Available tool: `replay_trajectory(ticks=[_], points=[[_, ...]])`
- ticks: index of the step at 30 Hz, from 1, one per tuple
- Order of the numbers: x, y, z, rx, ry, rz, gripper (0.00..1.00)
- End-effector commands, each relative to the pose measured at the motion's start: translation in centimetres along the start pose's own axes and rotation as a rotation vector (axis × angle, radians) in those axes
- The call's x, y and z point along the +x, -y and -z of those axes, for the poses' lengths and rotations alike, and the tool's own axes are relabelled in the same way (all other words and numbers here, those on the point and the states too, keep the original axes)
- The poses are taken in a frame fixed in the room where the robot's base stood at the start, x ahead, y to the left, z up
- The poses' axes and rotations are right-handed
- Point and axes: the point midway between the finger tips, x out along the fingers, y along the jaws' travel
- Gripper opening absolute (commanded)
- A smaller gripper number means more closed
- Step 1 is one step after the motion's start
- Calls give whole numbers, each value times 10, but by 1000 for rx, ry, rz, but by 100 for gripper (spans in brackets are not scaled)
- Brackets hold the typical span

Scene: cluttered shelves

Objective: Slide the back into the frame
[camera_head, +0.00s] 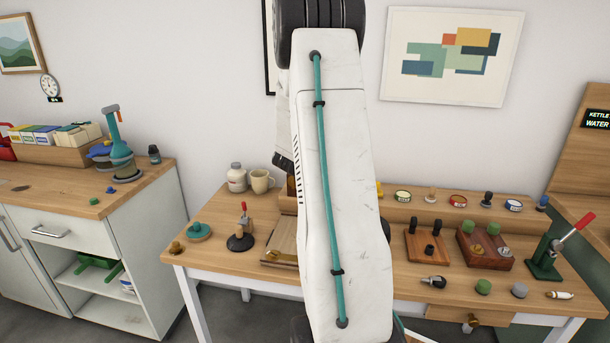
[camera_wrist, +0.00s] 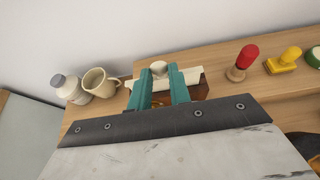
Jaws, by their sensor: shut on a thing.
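My gripper (camera_wrist: 160,85) shows in the wrist view as two teal fingers shut on a cream piece with a rounded knob (camera_wrist: 160,68), which looks like the back. Its pale edge sticks out on both sides of the fingers. A brown wooden piece (camera_wrist: 200,92) shows just beyond or under it; I cannot tell whether they touch. In the head view my arm hides the gripper and the held piece. A light wooden item with a brass bar (camera_head: 280,250), possibly the frame, lies on the table left of my arm, partly hidden.
A cream mug (camera_wrist: 100,85) and white jar (camera_wrist: 68,86) stand left of the gripper. A red-topped stamp (camera_wrist: 242,62) and yellow stamp (camera_wrist: 284,60) stand to the right. The wooden table (camera_head: 215,262) also holds a red-handled tool (camera_head: 241,236) and a green press (camera_head: 552,250).

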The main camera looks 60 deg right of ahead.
Motion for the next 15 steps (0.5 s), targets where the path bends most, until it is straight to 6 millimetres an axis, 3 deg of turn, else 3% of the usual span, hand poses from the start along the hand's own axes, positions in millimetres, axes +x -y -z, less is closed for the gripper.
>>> replay_trajectory(ticks=[15], points=[[6, 0, 12, 0, 0, 1, 0]])
